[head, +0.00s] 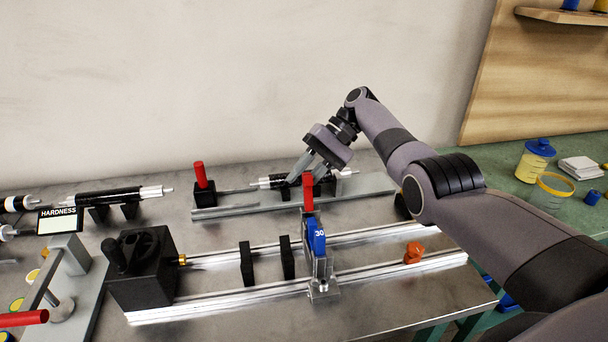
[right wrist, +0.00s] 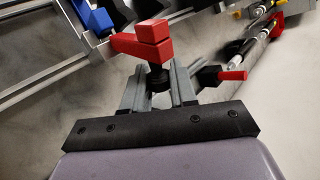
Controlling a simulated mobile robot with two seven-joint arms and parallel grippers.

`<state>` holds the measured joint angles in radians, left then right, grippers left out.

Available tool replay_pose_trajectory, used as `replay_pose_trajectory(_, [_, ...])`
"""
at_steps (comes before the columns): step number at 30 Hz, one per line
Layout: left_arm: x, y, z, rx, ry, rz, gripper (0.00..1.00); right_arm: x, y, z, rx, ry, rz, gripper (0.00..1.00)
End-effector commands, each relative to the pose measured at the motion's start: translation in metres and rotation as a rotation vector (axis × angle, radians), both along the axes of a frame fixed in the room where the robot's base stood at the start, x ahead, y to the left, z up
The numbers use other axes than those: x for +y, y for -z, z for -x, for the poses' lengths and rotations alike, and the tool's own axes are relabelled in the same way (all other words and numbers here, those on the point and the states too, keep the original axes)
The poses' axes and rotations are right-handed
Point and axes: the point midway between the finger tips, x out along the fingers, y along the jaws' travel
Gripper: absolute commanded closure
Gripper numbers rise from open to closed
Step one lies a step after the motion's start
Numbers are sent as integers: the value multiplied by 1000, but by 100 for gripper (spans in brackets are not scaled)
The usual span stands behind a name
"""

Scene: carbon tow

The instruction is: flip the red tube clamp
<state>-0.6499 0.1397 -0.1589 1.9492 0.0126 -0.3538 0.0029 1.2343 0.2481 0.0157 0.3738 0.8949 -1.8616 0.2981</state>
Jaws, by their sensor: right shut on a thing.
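In the right wrist view the fingers (right wrist: 160,92) are on either side of the stem, shut on the clamp. The exact contact is partly hidden. My left gripper is not in view.
Another red handle (head: 200,175) stands on a black block at the rail's left end. The blue part (head: 317,240) stands on the front rails, with a black box (head: 143,272) at left and an orange knob (head: 413,252) at right. A black tube (head: 270,182) lies along the back rail.

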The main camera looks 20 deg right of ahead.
Motion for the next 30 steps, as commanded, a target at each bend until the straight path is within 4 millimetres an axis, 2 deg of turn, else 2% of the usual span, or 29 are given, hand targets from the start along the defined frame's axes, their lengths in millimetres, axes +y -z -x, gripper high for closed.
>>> replay_pose_trajectory(4, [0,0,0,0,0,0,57,0,-4,-3,-15,8,-3,100])
replay_pose_trajectory(5, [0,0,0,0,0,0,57,0,-4,-3,-15,8,-3,64])
replay_pose_trajectory(6, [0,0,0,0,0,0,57,0,-4,-3,-15,8,-3,53])
replay_pose_trajectory(15, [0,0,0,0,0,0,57,0,-2,-1,-7,5,-1,53])
replay_pose_trajectory(19, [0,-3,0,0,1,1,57,0,-13,-2,-8,5,-1,53])
replay_pose_trajectory(23, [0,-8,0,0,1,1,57,0,-37,-2,-11,3,0,53])
replay_pose_trajectory(26, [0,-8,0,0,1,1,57,0,-63,-3,-18,4,-2,53])
replay_pose_trajectory(28, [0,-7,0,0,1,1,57,1,-82,-4,-22,5,-7,48])
replay_pose_trajectory(30, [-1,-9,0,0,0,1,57,2,-101,-3,-23,5,-9,53])
